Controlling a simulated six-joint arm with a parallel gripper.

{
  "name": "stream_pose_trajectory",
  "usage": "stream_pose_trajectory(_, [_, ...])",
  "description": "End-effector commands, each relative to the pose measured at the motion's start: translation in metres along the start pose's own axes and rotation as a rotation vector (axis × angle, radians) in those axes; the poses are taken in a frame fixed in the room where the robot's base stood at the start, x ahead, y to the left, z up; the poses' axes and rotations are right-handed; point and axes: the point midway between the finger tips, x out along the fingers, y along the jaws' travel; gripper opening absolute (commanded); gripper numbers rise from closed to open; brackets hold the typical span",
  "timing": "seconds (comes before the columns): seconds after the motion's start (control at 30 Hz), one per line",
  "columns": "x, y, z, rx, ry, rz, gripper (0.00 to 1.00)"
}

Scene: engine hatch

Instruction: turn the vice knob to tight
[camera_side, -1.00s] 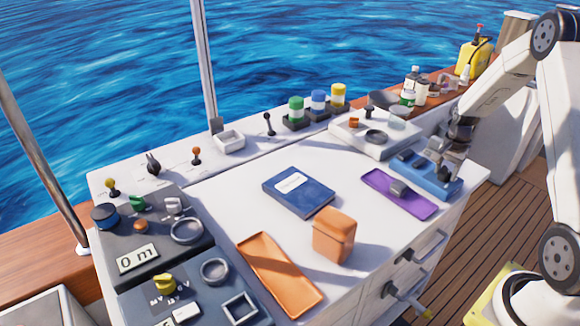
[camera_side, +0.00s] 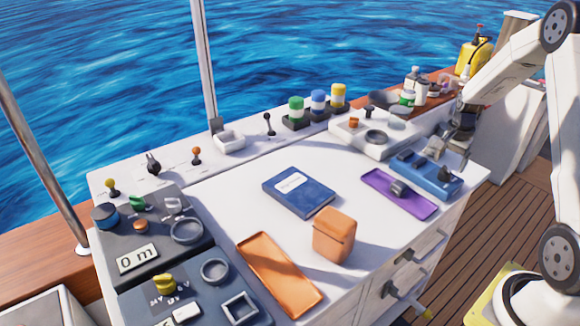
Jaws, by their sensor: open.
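The blue vice (camera_side: 422,176) lies at the right end of the white worktop, its long side slanting toward the front right. A dark knob (camera_side: 447,173) stands on its right end. My gripper (camera_side: 449,153) is open and points down just above and behind the knob, with nothing seen between its fingers. It looks apart from the knob, though the gap is small in this view. Any tight or loose marking on the vice is too small to read.
A purple tray (camera_side: 412,204) with a grey part (camera_side: 398,188) lies left of the vice. A white fixture (camera_side: 350,135) stands behind it, near bottles (camera_side: 420,92). A blue book (camera_side: 299,191), an orange box (camera_side: 334,238) and an orange tray (camera_side: 280,278) lie further left. The worktop between is clear.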

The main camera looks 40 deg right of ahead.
Motion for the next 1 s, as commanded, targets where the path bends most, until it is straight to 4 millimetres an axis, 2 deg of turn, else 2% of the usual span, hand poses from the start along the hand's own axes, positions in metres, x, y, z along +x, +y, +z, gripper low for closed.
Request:
stream_pose_trajectory(0.2, [-0.029,0.000,0.000,0.000,0.002,-0.002,0.91])
stream_pose_trajectory(0.33, [-0.038,0.000,0.000,0.000,0.001,-0.001,0.91])
stream_pose_trajectory(0.8, [-0.043,-0.001,0.002,-0.005,0.000,0.000,0.91])
stream_pose_trajectory(0.93, [-0.044,-0.006,0.012,-0.045,0.004,-0.003,0.91])
stream_pose_trajectory(1.0, [-0.046,-0.012,0.023,-0.090,0.011,-0.009,0.91])
